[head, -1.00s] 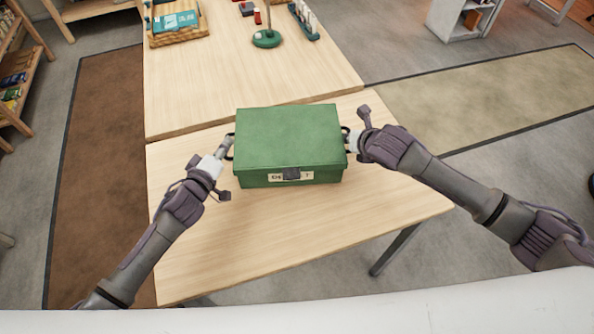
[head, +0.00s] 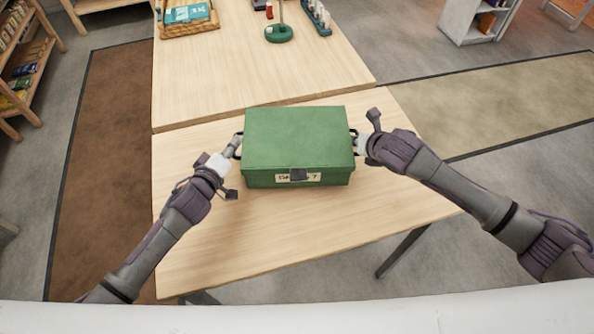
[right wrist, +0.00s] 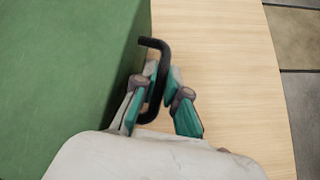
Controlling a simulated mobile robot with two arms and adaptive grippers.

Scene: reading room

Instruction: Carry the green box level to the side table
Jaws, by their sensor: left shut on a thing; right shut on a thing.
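The green box (head: 296,138) has a closed lid, a label on its front and a dark handle on each side. It looks level over the near wooden table (head: 240,245); I cannot tell if it touches the tabletop. My left gripper (head: 236,150) is shut on the box's left handle. My right gripper (head: 358,143) is shut on the right handle. In the right wrist view, the fingers (right wrist: 158,103) are around the black handle (right wrist: 154,80), beside the box's green wall (right wrist: 65,75). I cannot make out which table is the side table.
Shelves (head: 22,75) stand at left. A white shelf unit (head: 475,18) stands at the back right. Floor is open at right.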

